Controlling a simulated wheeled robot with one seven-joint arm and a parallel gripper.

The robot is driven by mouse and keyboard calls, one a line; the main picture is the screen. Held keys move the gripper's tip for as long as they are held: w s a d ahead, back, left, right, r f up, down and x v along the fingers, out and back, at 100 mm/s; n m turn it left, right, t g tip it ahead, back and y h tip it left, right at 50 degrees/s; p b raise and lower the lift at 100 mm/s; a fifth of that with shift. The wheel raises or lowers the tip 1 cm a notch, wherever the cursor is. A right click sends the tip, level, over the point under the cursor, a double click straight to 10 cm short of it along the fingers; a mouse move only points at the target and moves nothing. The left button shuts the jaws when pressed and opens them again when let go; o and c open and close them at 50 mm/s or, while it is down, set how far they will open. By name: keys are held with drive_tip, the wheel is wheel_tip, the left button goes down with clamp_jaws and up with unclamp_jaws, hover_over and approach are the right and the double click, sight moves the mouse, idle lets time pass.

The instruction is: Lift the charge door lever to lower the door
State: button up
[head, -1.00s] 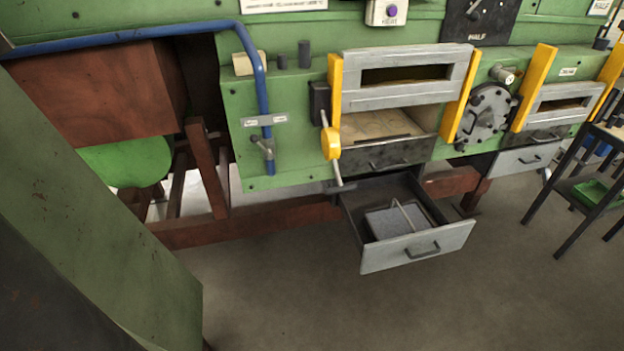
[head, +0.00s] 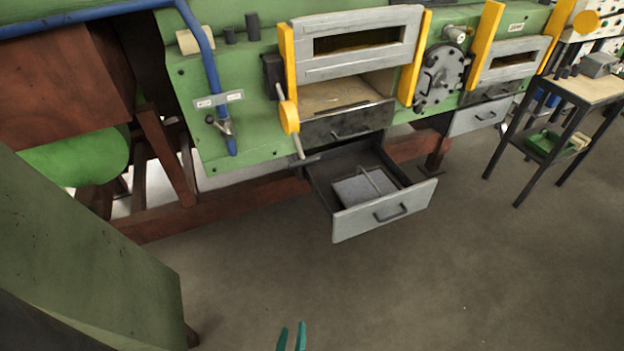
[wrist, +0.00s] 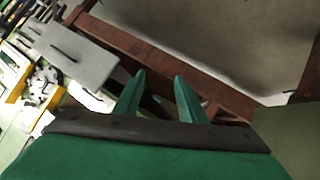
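The charge door (head: 356,42) is a grey framed panel with a dark slot, set between yellow guide rails. It stands raised, with a pale opening below it. My gripper (head: 291,338) shows as two teal fingertips at the bottom edge of the head view, well below and apart from the lever. In the wrist view my gripper (wrist: 155,90) is open and empty. I cannot make out the lever there.
An open drawer (head: 385,211) juts out below the charge opening, with a grey lidded box inside. A green post (head: 90,250) stands at the near left. A blue pipe (head: 208,60) runs down the green panel. A small table (head: 570,88) stands right. The floor ahead is clear.

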drive_tip(key=w+h, duration=0.3)
drive_tip(key=w, duration=0.8)
drive_tip(key=m+t+h, duration=0.1)
drive_tip(key=m+h, duration=0.2)
drive_tip(key=h, duration=0.9)
approach(306, 160)
drive_tip(key=x, duration=0.6)
drive_tip(key=f+x, duration=0.1)
drive_tip(key=x, duration=0.2)
drive_tip(key=shift+w+d+r, duration=0.1)
drive_tip(key=shift+w+d, duration=0.2)
drive_tip(key=shift+d, duration=0.05)
